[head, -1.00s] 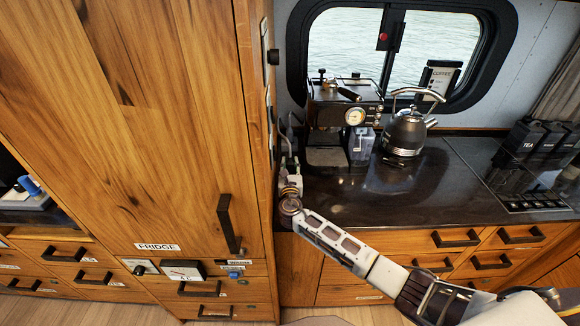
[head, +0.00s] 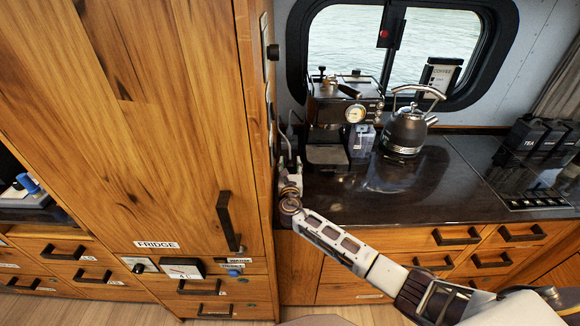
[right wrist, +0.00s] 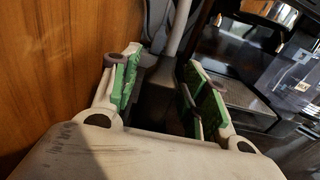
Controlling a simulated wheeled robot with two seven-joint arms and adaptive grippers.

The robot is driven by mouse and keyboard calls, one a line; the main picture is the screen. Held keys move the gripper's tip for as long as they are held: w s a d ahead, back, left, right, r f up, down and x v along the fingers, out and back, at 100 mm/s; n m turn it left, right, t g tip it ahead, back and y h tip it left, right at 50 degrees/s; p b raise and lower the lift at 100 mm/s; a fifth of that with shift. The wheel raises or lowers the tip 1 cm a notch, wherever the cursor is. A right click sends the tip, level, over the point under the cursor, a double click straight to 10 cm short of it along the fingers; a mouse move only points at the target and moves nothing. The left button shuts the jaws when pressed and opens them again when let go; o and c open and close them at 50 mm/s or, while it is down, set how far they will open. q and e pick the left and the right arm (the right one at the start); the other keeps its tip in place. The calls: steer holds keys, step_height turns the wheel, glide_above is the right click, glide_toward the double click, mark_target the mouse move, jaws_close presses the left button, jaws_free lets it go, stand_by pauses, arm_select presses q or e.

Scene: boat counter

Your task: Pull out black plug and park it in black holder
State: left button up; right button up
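My right gripper (head: 289,184) is beside the fridge cabinet's side, at the left end of the dark counter. In the right wrist view my right gripper (right wrist: 163,82) has its two green-padded fingers apart. A dark block shows between and beyond the fingers, with a pale rod or cable rising behind it. I cannot tell whether this block is the black plug, or whether the pads touch it. In the head view the gripper and wrist cover this spot. I cannot make out the black holder. My left gripper is out of view.
The tall wooden fridge cabinet (head: 150,120) stands close on the left. A coffee machine (head: 330,115) and a kettle (head: 405,132) stand behind the arm on the counter (head: 400,190). The counter's front middle is clear. Wooden drawers (head: 455,238) lie below.

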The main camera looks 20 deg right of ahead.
steer(key=shift+o, duration=0.2)
steer(key=shift+s+f, duration=0.15)
steer(key=shift+f, duration=0.15)
steer(key=shift+s+a, duration=0.1)
steer(key=shift+s+a+f, duration=0.1)
steer(key=shift+s+f, duration=0.05)
steer(key=shift+s, duration=0.3)
steer(key=v, duration=0.9)
steer(key=shift+s+r, duration=0.2)
steer(key=shift+r, duration=0.1)
steer(key=shift+s+a+r, duration=0.15)
steer(key=shift+s+a, duration=0.05)
steer(key=shift+s, duration=0.4)
